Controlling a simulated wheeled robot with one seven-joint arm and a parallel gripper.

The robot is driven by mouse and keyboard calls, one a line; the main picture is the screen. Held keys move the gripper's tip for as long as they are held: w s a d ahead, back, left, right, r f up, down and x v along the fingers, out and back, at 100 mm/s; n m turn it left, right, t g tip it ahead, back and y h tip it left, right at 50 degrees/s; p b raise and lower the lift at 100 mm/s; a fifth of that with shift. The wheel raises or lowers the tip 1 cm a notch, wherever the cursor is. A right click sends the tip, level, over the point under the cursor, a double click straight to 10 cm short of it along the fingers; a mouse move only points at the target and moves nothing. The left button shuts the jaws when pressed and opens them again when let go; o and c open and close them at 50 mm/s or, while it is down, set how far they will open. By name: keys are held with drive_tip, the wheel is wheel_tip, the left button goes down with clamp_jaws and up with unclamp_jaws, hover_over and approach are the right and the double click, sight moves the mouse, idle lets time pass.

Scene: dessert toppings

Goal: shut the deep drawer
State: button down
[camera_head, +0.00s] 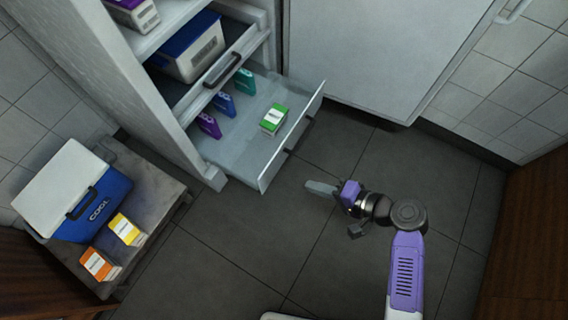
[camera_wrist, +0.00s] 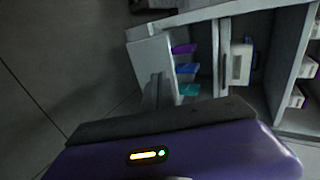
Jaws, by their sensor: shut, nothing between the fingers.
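The deep drawer (camera_head: 233,152) is the low, wide drawer of the white cabinet and it stands pulled far out. Its front panel (camera_head: 292,138) faces right and carries a dark handle (camera_head: 298,136). Inside are a green-and-white carton (camera_head: 274,119) near the front and purple (camera_head: 209,124), blue (camera_head: 224,104) and teal (camera_head: 244,81) packs further back. In the wrist view the drawer front (camera_wrist: 148,50) also shows, with the packs behind it. My gripper (camera_head: 310,186) is shut and empty, in front of the drawer's near front corner, with a gap between them.
A blue-and-white cooler (camera_head: 80,190), a yellow carton (camera_head: 126,229) and an orange carton (camera_head: 99,265) stand on a low table at left. The tiled floor (camera_head: 250,240) is clear.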

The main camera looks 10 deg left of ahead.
drive_tip(key=b, duration=0.5)
approach(267, 170)
wheel_tip(267, 170, down, 4)
drive_tip(key=a, duration=0.2)
drive_tip(key=shift+w+a+r+b, duration=0.15)
drive_tip(key=shift+w+a+r, duration=0.05)
drive_tip(key=shift+w+a, duration=0.2)
drive_tip(key=shift+w+a+r+b, duration=0.15)
drive_tip(key=shift+w+a, duration=0.2)
drive_tip(key=shift+a, duration=0.2)
drive_tip(key=shift+w+a+r, duration=0.1)
drive_tip(key=shift+w+a, duration=0.15)
drive_tip(key=shift+a, duration=0.4)
